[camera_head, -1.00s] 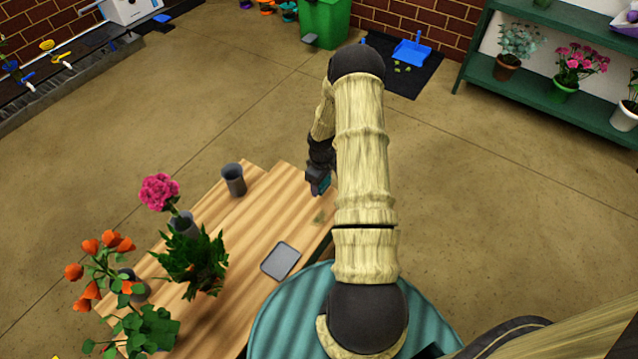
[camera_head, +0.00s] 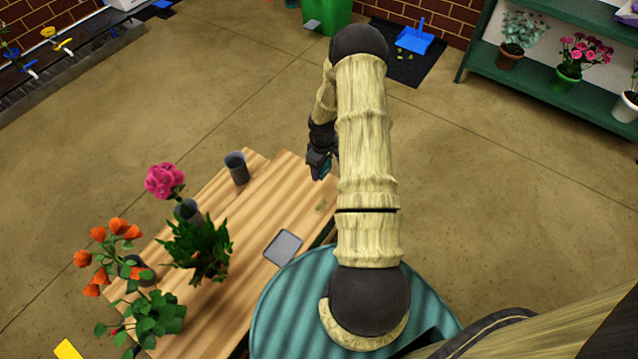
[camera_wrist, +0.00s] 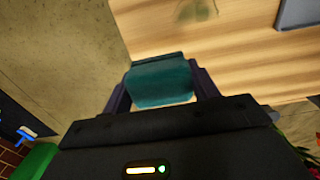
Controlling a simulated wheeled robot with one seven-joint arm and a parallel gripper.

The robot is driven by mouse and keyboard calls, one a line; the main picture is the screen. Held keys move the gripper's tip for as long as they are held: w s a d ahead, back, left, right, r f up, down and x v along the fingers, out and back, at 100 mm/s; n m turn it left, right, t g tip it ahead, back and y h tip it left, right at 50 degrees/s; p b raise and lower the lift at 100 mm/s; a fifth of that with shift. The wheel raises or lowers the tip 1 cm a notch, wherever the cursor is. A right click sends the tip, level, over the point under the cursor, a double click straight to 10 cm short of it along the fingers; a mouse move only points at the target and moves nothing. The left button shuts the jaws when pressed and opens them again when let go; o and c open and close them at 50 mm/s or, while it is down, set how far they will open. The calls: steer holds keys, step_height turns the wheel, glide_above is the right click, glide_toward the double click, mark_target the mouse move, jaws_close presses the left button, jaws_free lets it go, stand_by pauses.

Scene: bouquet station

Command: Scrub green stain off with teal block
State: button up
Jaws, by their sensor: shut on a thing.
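The teal block (camera_wrist: 160,82) is between the two fingers of my gripper (camera_wrist: 160,92) in the wrist view, and the fingers are shut on it. In the head view my gripper (camera_head: 321,168) is over the far right end of the wooden table (camera_head: 265,205), partly hidden by my arm. The green stain (camera_head: 320,207) is a faint small patch on the tabletop, nearer than the gripper. It also shows as a blurred greenish patch in the wrist view (camera_wrist: 196,10), apart from the block. I cannot tell whether the block touches the wood.
A grey flat tray (camera_head: 283,247) lies on the table near the stain. A grey cup (camera_head: 237,168) stands at the far left edge. A pink flower (camera_head: 165,181), a leafy green plant (camera_head: 197,250) and orange flowers (camera_head: 105,240) fill the left side.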

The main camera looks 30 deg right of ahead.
steer(key=a+r+m, duration=0.2)
steer(key=a+r, duration=0.5)
steer(key=a, duration=0.2)
steer(key=a+r+m, duration=0.3)
steer(key=a+r, duration=0.4)
steer(key=a, duration=0.3)
steer(key=shift+w, duration=0.4)
steer(key=shift+a, duration=0.1)
